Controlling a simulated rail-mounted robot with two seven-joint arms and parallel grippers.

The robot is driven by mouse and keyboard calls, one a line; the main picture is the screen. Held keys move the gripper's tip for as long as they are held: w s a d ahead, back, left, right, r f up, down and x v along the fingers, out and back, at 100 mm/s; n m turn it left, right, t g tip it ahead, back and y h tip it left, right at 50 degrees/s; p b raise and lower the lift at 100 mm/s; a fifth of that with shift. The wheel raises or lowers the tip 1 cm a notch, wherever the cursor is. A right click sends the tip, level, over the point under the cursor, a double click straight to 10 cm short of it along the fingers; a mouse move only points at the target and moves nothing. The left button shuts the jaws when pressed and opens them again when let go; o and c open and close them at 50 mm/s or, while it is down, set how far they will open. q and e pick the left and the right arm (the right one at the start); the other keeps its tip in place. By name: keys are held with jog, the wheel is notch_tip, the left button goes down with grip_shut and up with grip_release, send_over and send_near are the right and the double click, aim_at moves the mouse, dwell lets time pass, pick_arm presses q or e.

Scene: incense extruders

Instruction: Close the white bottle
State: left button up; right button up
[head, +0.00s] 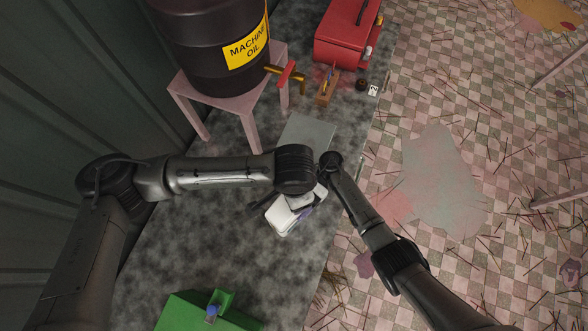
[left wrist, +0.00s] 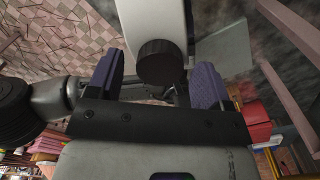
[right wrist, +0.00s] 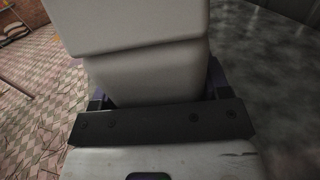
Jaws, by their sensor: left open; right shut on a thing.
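The white bottle (head: 283,218) is held over the grey table, partly hidden by my arms in the head view. In the left wrist view the bottle (left wrist: 152,18) has a dark ridged cap (left wrist: 160,62) at the end facing my left gripper. I cannot tell how tightly the cap sits. My left gripper (left wrist: 157,84) is open, with its purple fingers on either side of the cap and a gap to each. My right gripper (right wrist: 157,92) is shut on the bottle's body (right wrist: 140,50), which fills the middle of the right wrist view.
A grey plate (head: 308,132) lies on the table (head: 190,235) just beyond the bottle. A machine oil barrel (head: 205,45) stands on a pink stool (head: 180,88). A red toolbox (head: 343,38) and a small wooden holder (head: 326,92) are at the back. A green object (head: 185,315) is nearest.

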pick_arm(q)
jog(key=shift+f, duration=0.35)
jog(key=shift+c, duration=0.4)
jog(key=c, duration=0.9)
jog(key=o, duration=1.1)
notch_tip(320, 180, up, 12)
